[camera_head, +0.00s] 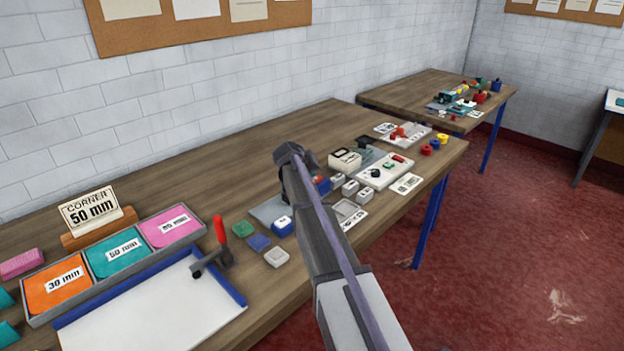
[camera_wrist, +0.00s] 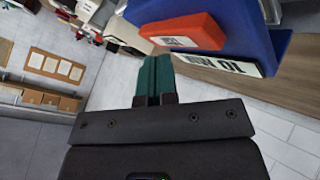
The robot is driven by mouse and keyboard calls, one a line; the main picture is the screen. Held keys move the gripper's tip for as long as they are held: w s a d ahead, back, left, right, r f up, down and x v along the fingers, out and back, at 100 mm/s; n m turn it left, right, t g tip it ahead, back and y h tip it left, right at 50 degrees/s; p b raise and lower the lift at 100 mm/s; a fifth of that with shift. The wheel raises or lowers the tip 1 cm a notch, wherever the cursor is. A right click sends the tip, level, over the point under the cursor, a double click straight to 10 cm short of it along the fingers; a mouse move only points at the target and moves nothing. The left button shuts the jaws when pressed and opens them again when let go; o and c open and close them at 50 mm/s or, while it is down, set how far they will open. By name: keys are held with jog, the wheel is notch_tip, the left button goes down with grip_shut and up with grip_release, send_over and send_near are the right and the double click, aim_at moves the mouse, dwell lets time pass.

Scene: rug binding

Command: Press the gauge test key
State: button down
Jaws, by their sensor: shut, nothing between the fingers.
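The gauge is a blue block (camera_wrist: 262,30) that fills the upper right of the wrist view. A red-orange key (camera_wrist: 190,30) with a small white label sits on it, and a white plate (camera_wrist: 225,64) marked "10" is on its side. In the head view the gauge (camera_head: 323,187) shows only partly, beside my arm. My gripper (camera_wrist: 156,62) has dark green fingers shut together and empty. In the wrist view their tips lie just below and left of the red key. I cannot tell whether they touch it. In the head view my arm hides the fingertips.
Small blocks stand left of my arm, including a green one (camera_head: 243,228). A red-handled clamp (camera_head: 221,240) stands by the white board (camera_head: 150,315). White devices (camera_head: 384,170) crowd the table to the right. The table's front edge is bare near my arm.

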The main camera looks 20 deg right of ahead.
jog(key=shift+r, duration=0.3)
notch_tip(320, 180, up, 5)
jog(key=p, duration=0.5)
jog(key=shift+r, duration=0.15)
dwell(0.5)
jog(key=shift+s+f, duration=0.2)
jog(key=shift+f, duration=0.05)
jog(key=s+a+f+n+g+y, duration=0.1)
jog(key=s+a+y, duration=0.1)
jog(key=s+a, duration=0.5)
jog(key=s+a+f+g+y, duration=0.2)
jog(key=s+a, duration=0.6)
jog(key=s, duration=0.9)
jog(key=s+a+f+n+g+y, duration=0.1)
jog(key=s+a+f+y, duration=0.1)
jog(key=s+a, duration=0.6)
jog(key=s+y, duration=0.1)
jog(key=s, duration=0.4)
jog(key=shift+a+n+g+y, duration=0.15)
jog(key=shift+n+g+y, duration=0.15)
jog(key=shift+g+y, duration=0.1)
